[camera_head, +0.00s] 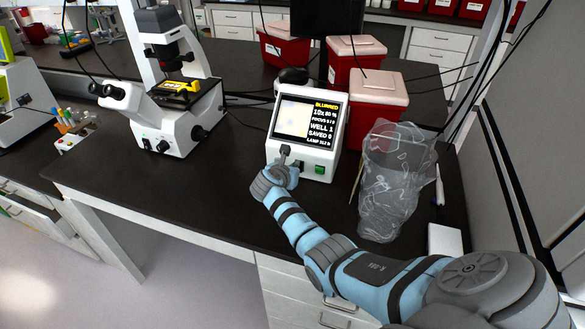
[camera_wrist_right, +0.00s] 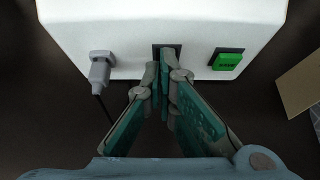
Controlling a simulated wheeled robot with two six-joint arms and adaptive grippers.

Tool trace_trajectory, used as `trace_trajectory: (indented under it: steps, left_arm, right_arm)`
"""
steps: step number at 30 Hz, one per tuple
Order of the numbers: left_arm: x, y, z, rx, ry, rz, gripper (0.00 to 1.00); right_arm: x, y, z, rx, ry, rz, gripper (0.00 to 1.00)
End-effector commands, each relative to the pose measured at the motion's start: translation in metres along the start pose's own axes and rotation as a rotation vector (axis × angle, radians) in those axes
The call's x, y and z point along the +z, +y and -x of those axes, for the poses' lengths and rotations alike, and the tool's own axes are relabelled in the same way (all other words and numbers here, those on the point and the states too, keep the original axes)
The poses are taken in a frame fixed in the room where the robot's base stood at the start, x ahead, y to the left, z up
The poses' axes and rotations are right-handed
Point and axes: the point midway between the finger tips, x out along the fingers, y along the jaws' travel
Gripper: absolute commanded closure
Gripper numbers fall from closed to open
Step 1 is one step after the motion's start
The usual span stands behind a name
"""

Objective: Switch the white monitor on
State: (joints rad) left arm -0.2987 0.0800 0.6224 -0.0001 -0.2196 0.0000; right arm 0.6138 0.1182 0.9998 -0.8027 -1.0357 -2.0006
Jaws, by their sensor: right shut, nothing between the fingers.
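The white monitor (camera_head: 308,135) stands on the dark bench with its screen (camera_head: 296,117) lit. The screen shows a pale picture and text, with "BLURRED" in yellow at the top. My right gripper (camera_head: 285,156) is at the monitor's lower front. In the right wrist view, my right gripper (camera_wrist_right: 162,66) is shut and empty, its fingertips at a dark slot or switch (camera_wrist_right: 174,47) in the white front; they hide part of it, and I cannot tell whether they touch. A green button (camera_wrist_right: 226,62) sits to the right, a grey plug (camera_wrist_right: 101,69) to the left. My left gripper is out of view.
A white microscope (camera_head: 168,128) stands left of the monitor. Red boxes with pale lids (camera_head: 376,98) stand behind and to its right. The bench front left of my arm is clear.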

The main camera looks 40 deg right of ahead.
Motion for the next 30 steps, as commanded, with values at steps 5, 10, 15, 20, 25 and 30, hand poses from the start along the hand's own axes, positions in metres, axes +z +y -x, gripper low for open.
trace_trajectory:
  steps: [5,10,15,20,25,30]
  left_arm:
    - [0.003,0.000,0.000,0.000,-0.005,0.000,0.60]
    - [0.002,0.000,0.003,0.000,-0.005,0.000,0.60]
    - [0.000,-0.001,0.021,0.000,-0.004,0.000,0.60]
    - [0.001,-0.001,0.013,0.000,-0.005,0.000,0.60]
    - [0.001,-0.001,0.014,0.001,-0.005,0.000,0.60]
    - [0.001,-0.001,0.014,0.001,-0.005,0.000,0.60]
  right_arm:
    - [-0.001,0.000,0.000,0.000,0.000,0.000,1.00]
    - [-0.001,0.000,0.003,0.000,0.001,0.001,1.00]
    - [-0.009,0.002,0.021,0.000,0.002,-0.001,1.00]
    - [-0.015,0.007,0.054,0.007,-0.003,-0.005,1.00]
    - [-0.006,0.010,0.095,0.011,0.000,-0.001,1.00]
    - [0.000,0.010,0.122,0.010,0.001,0.002,1.00]
